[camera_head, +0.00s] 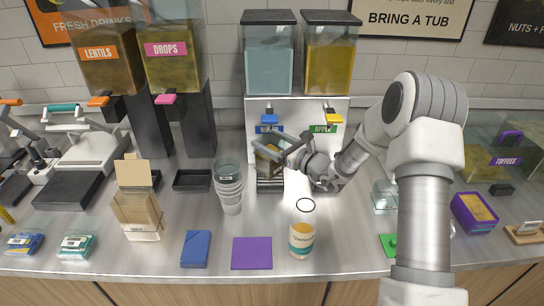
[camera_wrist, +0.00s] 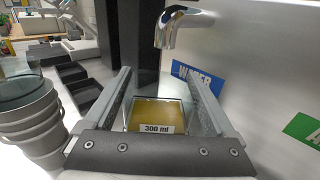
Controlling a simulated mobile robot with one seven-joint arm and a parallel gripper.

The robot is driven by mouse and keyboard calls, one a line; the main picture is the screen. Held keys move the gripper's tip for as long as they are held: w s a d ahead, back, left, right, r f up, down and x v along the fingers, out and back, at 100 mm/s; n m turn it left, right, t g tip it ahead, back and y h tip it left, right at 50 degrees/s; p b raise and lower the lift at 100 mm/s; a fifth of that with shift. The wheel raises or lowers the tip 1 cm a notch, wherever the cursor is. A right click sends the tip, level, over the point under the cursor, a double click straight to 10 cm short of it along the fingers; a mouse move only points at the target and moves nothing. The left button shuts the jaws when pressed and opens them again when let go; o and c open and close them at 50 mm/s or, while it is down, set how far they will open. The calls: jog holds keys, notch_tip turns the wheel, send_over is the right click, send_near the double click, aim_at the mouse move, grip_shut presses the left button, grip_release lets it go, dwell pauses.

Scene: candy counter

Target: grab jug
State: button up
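A small clear square jug (camera_wrist: 158,112) with a "300 ml" label and yellow-brown contents sits between my gripper's fingers in the wrist view. It also shows in the head view (camera_head: 267,152), in front of the white dispenser, below the blue WATER tap. My gripper (camera_head: 282,150) reaches in from the right and has a finger on each side of the jug. The fingers appear to press on its side walls. The jug appears to be above the dark drip tray (camera_head: 270,184); its underside is hidden.
A stack of grey cups (camera_head: 229,190) stands just left of the jug. A labelled bottle (camera_head: 302,229) stands in front. The APPLE tap (camera_head: 333,119) is to the right.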

grip_shut()
jog(key=shift+r, duration=0.2)
